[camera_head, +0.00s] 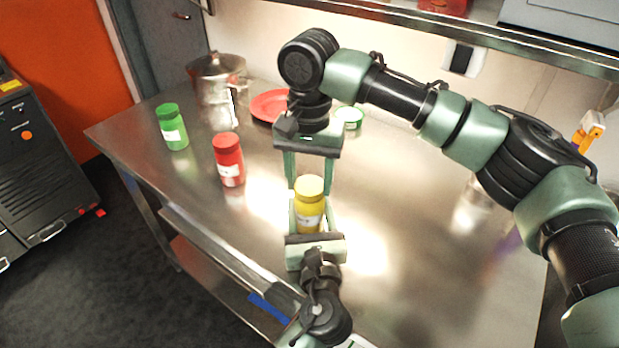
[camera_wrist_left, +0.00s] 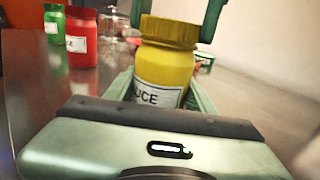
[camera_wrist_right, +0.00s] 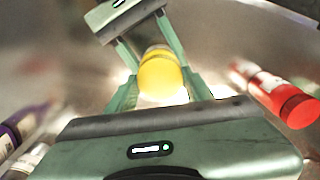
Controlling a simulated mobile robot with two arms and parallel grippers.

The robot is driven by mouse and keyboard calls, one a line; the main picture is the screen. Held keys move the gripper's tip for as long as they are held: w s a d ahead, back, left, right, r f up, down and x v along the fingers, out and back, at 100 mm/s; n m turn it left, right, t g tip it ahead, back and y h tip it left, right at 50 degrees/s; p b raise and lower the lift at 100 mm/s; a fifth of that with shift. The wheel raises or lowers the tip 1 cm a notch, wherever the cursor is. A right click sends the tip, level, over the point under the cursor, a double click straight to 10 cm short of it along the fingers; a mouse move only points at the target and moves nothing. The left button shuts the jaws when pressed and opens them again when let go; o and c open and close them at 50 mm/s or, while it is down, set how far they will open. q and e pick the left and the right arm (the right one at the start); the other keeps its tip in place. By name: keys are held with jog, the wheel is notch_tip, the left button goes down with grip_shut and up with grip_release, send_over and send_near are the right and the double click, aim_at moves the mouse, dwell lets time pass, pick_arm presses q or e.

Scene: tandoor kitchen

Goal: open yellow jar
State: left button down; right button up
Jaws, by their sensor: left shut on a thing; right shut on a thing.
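The yellow jar (camera_head: 308,214) stands upright on the steel table, its yellow lid (camera_head: 309,186) on top. My left gripper (camera_head: 308,208) comes from the near side and is shut on the jar body. In the left wrist view the jar (camera_wrist_left: 163,72), with its white label, sits between its fingers. My right gripper (camera_head: 309,187) reaches down from the far side and is shut on the lid. Its fingers flank the lid (camera_wrist_left: 169,32) in the left wrist view. The lid's top (camera_wrist_right: 160,75) shows between the fingers in the right wrist view.
A red jar (camera_head: 229,160) and a green jar (camera_head: 172,127) stand to the left. A shelf (camera_head: 480,35) overhangs the back.

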jog(key=n, duration=0.8)
jog(key=shift+n, duration=0.4)
jog(key=n, duration=1.2)
jog(key=shift+n, duration=0.4)
jog(key=n, duration=0.8)
jog(key=shift+r, duration=0.1)
jog(key=n, duration=0.4)
jog(key=shift+n, duration=0.4)
